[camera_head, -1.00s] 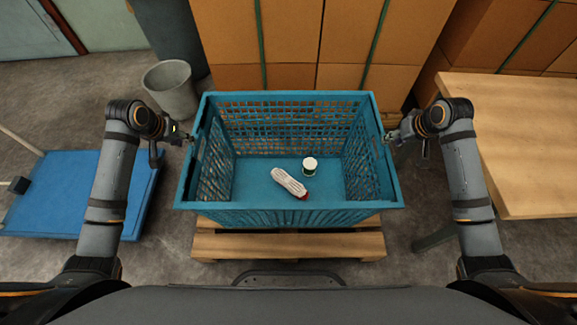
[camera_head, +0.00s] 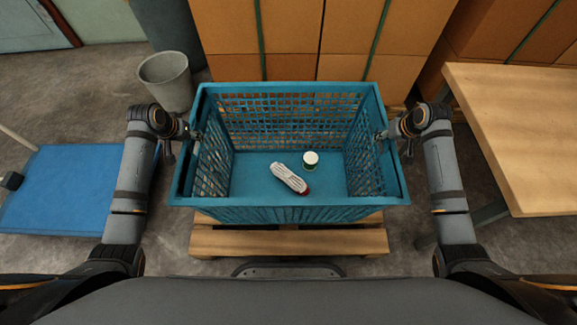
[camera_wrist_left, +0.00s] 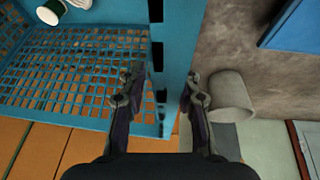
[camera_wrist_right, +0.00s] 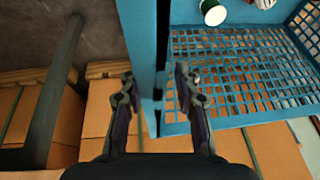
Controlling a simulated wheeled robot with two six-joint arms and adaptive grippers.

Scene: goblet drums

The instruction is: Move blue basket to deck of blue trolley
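The blue basket (camera_head: 290,213) stands upright on a wooden pallet, straight in front of me. A pale shoe-like item (camera_head: 289,177) and a small white-and-green can (camera_head: 310,160) lie inside it. The blue trolley (camera_head: 62,190) is on the floor at the left, its deck empty where visible. My left gripper (camera_head: 194,135) is at the basket's left wall; in the left wrist view its open fingers (camera_wrist_left: 163,85) straddle the wall. My right gripper (camera_head: 382,135) is at the right wall; in the right wrist view its open fingers (camera_wrist_right: 155,83) also straddle the wall.
The pallet (camera_head: 290,243) is under the basket. Stacked cardboard boxes (camera_head: 290,40) stand close behind it. A wooden table (camera_head: 515,140) is at the right. Bare floor lies between pallet and trolley.

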